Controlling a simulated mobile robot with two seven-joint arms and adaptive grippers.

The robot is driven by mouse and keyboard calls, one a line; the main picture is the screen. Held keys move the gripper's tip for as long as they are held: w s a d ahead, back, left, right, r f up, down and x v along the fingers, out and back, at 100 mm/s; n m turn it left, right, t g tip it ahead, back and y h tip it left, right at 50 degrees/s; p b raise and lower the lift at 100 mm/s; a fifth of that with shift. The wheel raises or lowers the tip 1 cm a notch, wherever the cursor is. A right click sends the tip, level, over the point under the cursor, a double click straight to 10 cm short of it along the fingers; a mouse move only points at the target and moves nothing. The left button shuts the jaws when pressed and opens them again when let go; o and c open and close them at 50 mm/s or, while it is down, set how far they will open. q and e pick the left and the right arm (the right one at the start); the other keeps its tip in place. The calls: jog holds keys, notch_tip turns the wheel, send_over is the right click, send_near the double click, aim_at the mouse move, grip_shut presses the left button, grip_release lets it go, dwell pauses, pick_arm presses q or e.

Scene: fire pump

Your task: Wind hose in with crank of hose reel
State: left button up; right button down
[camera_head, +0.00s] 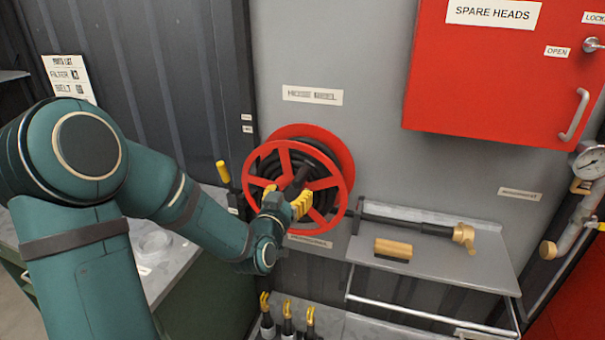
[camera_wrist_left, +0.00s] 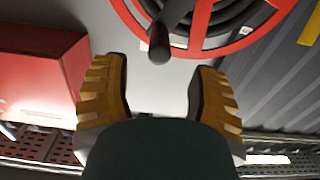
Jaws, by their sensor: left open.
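The red hose reel (camera_head: 311,132) is mounted on the grey wall, with black hose (camera_head: 321,166) coiled between its discs. Its dark crank handle (camera_head: 301,174) sticks out from the front of the wheel. My left gripper (camera_head: 287,199) is open in front of the reel's lower part, with its yellow fingers close to the handle. In the left wrist view, the handle's round end (camera_wrist_left: 159,45) lies just beyond and between the two spread fingertips (camera_wrist_left: 161,72), with no visible contact. The gripper hides part of the lower wheel. My right gripper is not in view.
A shelf (camera_head: 455,267) right of the reel holds a black nozzle with a brass tip (camera_head: 464,236) and a wooden brush (camera_head: 393,249). A red cabinet (camera_head: 480,90) hangs above. Yellow-tipped tools (camera_head: 287,318) stand below the reel. A yellow-handled lever (camera_head: 223,172) is at left.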

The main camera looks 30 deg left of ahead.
aim_at(302, 177)
pick_arm(q)
jog(key=p+x, duration=0.1)
jog(key=x, duration=0.8)
jog(key=shift+d, duration=0.1)
jog(key=shift+o, duration=0.2)
grip_shut()
